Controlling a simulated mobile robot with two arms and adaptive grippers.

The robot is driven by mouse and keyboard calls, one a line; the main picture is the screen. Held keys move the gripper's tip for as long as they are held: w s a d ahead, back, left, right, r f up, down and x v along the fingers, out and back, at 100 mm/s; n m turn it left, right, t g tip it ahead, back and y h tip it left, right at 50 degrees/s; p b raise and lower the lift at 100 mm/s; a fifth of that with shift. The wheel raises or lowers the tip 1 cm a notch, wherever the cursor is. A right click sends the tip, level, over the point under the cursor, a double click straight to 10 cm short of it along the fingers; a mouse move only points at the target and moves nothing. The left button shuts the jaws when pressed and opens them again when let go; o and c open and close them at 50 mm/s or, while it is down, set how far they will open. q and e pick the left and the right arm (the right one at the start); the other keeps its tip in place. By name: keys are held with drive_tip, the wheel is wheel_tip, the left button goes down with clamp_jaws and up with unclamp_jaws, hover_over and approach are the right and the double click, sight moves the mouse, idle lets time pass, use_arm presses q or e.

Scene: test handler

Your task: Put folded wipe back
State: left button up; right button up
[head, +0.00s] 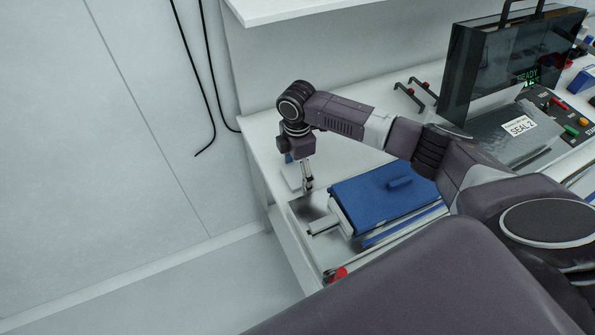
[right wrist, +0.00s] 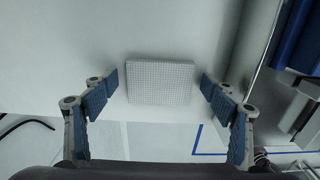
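The folded wipe, a white pad with a fine grid texture (right wrist: 160,82), lies on the white bench surface in the right wrist view. My right gripper (right wrist: 160,84) is open, with its blue-padded fingers on either side of the wipe and a gap visible at each side. The wipe does not look gripped. In the head view my right gripper (head: 307,184) points down at the left end of the bench, beside the metal tray. A pale flat patch beside it may be the wipe, but it is too small to tell. My left gripper is not in view.
A blue block with a handle (head: 385,194) sits in the metal tray, right of my gripper. A red knob (head: 339,273) is at the tray's front. A dark-windowed machine (head: 508,65) reading READY stands at the right. Black cables (head: 212,110) hang on the wall.

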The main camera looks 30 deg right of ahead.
sight(297, 174)
drive_tip(key=shift+r, duration=0.55)
wheel_tip(297, 174, up, 11)
drive_tip(key=b, duration=0.3)
drive_tip(key=shift+r, duration=0.15)
